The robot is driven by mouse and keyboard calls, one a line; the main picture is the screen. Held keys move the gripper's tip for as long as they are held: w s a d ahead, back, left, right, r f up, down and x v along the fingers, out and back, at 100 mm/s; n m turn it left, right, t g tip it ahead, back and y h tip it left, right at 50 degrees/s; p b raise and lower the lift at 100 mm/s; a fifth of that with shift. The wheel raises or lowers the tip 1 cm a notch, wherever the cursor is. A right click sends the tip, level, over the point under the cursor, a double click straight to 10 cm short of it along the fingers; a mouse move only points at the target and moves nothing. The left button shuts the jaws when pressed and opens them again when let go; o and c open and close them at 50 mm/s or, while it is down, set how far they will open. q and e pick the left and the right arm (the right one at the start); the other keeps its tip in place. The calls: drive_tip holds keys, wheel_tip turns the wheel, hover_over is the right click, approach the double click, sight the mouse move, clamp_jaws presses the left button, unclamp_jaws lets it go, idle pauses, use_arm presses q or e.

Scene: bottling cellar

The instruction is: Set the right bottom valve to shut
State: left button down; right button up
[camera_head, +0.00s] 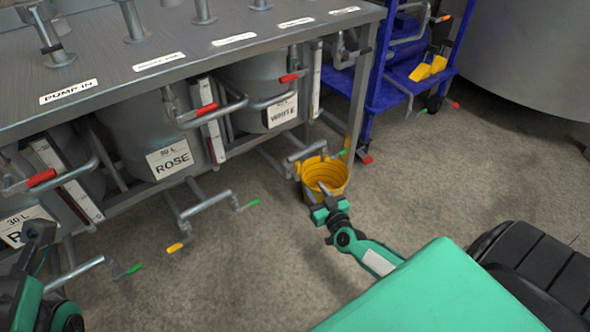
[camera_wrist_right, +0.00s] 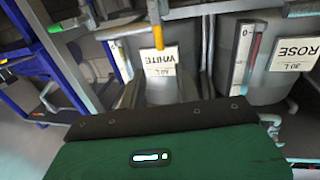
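The right bottom valve is on the low grey pipe (camera_head: 308,150) under the tank labelled WHITE (camera_head: 255,92). A green-tipped lever (camera_head: 343,153) shows at that pipe's right end, just above the yellow bucket (camera_head: 337,182). The bucket hides part of the pipework. My right gripper (camera_head: 315,190) is over the bucket's near rim in the head view, its fingers apart and nothing seen between them. I cannot tell its height above the bucket. The WHITE label (camera_wrist_right: 160,62) shows upside down in the right wrist view. My left gripper (camera_head: 38,235) is at the left edge, its fingers unclear.
The ROSE tank (camera_head: 135,125) has low pipes with yellow (camera_head: 175,247) and green (camera_head: 252,204) tips. Red-handled upper valves (camera_head: 206,109) stick out from the steel bench (camera_head: 200,35). A blue cart (camera_head: 385,85) stands right of the bench. The floor (camera_head: 460,165) right of the bucket is clear.

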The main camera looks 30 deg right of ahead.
sight(299, 167)
drive_tip(key=w+b, duration=0.1)
drive_tip(key=w, duration=0.3)
drive_tip(key=w+d+b, duration=0.1)
drive_tip(key=w+b, duration=0.1)
drive_tip(key=w, duration=0.2)
drive_tip(key=w+b, duration=0.1)
drive_tip(key=w, duration=0.4)
drive_tip(key=shift+d+b, duration=0.3)
drive_tip(key=shift+c, duration=0.4)
clamp_jaws()
